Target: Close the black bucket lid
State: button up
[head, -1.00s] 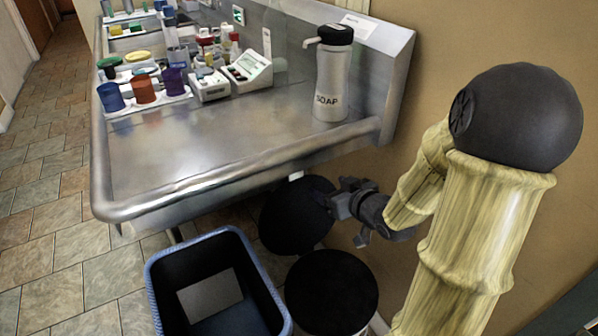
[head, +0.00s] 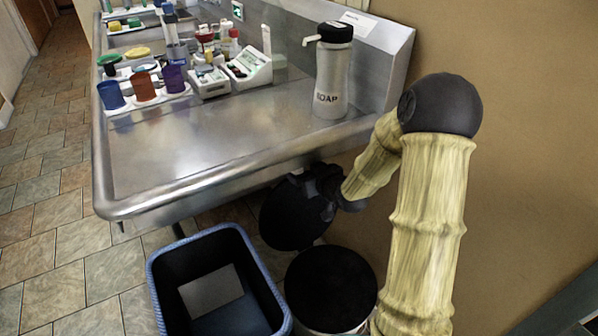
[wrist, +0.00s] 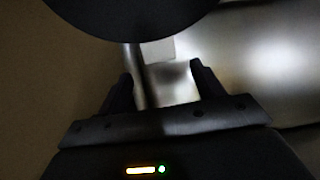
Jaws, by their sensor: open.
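A round black lid (head: 288,220) shows under the sink counter, behind the blue bin, and looks tilted.
The metal sink counter (head: 200,150) overhangs close above my gripper. A blue bin (head: 215,285) stands left of the buckets, and the tan wall (head: 520,150) is to the right. A soap bottle (head: 332,75) and lab items stand on the counter.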

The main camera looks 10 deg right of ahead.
jog(key=x, duration=0.4)
jog(key=shift+w+b, duration=0.1)
jog(key=shift+b, duration=0.2)
jog(key=c, duration=1.4)
